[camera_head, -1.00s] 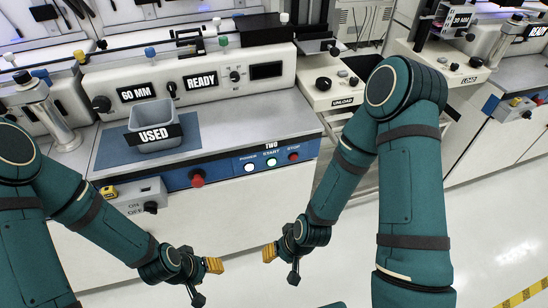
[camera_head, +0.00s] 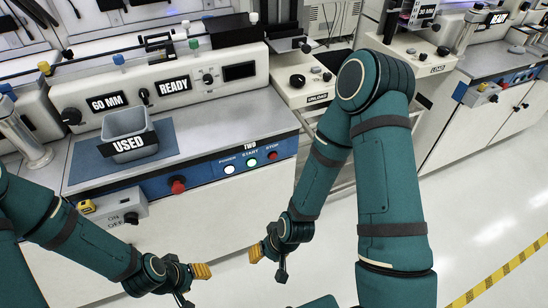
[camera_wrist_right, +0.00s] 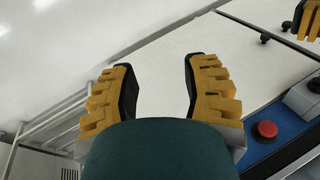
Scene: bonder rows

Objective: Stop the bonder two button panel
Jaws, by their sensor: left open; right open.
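The bonder's blue front panel (camera_head: 212,174) is marked TWO and carries a white POWER button (camera_head: 229,169), a lit green-white START button (camera_head: 252,162) and a red STOP button (camera_head: 272,155). A larger red knob (camera_head: 178,185) sits further left on the same strip; a red button (camera_wrist_right: 265,130) shows at the right in the right wrist view. My left gripper (camera_head: 202,272) is below the panel, touching nothing. My right gripper (camera_head: 256,253) is below the STOP button, apart from it; its fingers (camera_wrist_right: 160,90) are spread and empty in the right wrist view.
A grey USED bin (camera_head: 128,122) stands on a blue mat (camera_head: 85,160) on the bench. An ON/OFF switch box (camera_head: 117,214) juts out at the front left. An UNLOAD unit (camera_head: 305,85) stands right of the bonder. The floor (camera_head: 470,210) at right is open.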

